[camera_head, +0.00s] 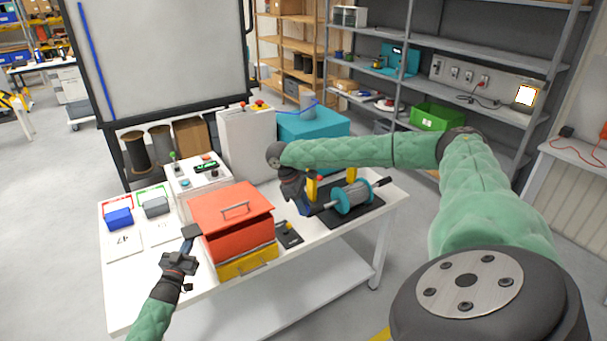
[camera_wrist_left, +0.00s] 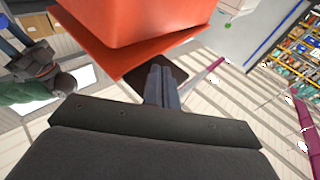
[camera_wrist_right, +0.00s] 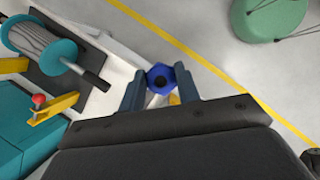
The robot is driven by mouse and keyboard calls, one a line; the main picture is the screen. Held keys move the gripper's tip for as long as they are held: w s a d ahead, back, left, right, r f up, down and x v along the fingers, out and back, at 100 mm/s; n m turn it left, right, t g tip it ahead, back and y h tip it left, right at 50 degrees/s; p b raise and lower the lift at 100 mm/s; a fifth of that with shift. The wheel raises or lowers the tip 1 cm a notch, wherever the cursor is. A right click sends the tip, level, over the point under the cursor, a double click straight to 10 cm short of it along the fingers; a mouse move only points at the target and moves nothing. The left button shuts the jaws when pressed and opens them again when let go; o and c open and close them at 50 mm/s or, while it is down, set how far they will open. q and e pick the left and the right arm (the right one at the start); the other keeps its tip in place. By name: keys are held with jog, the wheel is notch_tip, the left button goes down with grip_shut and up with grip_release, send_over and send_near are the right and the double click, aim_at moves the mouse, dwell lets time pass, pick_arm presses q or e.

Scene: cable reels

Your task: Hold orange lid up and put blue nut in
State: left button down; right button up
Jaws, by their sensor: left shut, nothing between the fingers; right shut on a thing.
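The orange lid (camera_head: 232,203) with a metal handle tops the orange box (camera_head: 240,243), which has a yellow drawer front (camera_head: 247,263). It looks flat, not visibly raised. My left gripper (camera_head: 190,232) is shut and empty by the lid's left edge. In the left wrist view its fingertips (camera_wrist_left: 163,72) are close to the orange rim (camera_wrist_left: 112,55); contact cannot be told. My right gripper (camera_head: 305,208) is shut on the blue nut (camera_wrist_right: 161,77), held between its fingertips to the right of the box.
A cable reel (camera_head: 353,197) on a black stand is just right of my right gripper. A control box (camera_head: 197,172) stands behind the orange box. Blue (camera_head: 119,218) and grey (camera_head: 155,207) bins are at the left. The table's front left (camera_head: 125,290) is clear.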

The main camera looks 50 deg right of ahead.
pick_arm(q)
jog(key=r, duration=0.2)
jog(key=w+r, duration=0.1)
jog(key=r, duration=0.3)
jog(key=shift+w+d+r, duration=0.2)
jog(key=shift+w+r, duration=0.05)
jog(key=r, duration=0.1)
jog(key=w+r, duration=0.2)
jog(key=shift+d+r, duration=0.3)
jog(key=w+d+r, duration=0.2)
jog(key=w+r, duration=0.5)
jog(key=w, duration=0.1)
jog(key=shift+d+r, duration=0.15)
jog(key=shift+r, duration=0.1)
dwell(0.3)
